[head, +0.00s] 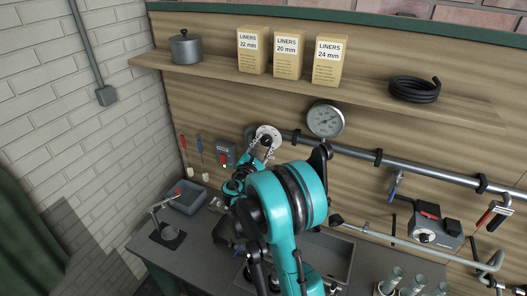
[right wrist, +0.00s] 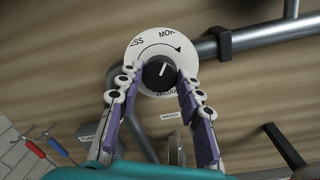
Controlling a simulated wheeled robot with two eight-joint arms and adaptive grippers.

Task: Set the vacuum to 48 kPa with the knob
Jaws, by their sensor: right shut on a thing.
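The black knob (right wrist: 159,73) sits on a round white dial plate (right wrist: 137,48) marked "ESS" and "MOR", with a curved arrow pointing right. Its white pointer line points up and slightly right. The "VACUUM" lettering below is partly hidden. My right gripper (right wrist: 157,79) is shut on the knob, one finger on each side. In the head view the dial plate (head: 268,131) shows beyond my right arm. The round vacuum gauge (head: 325,119) is right of the knob, on the pipe; its reading is too small to tell. My left gripper is not in view.
A metal pipe (head: 410,167) runs right from the dial. Above, a shelf (head: 370,82) holds liner boxes (head: 288,52), a pot (head: 186,47) and a coiled hose (head: 414,89). A grey box (head: 225,153) is left of the dial. A grey tray (head: 187,199) stands on the bench below.

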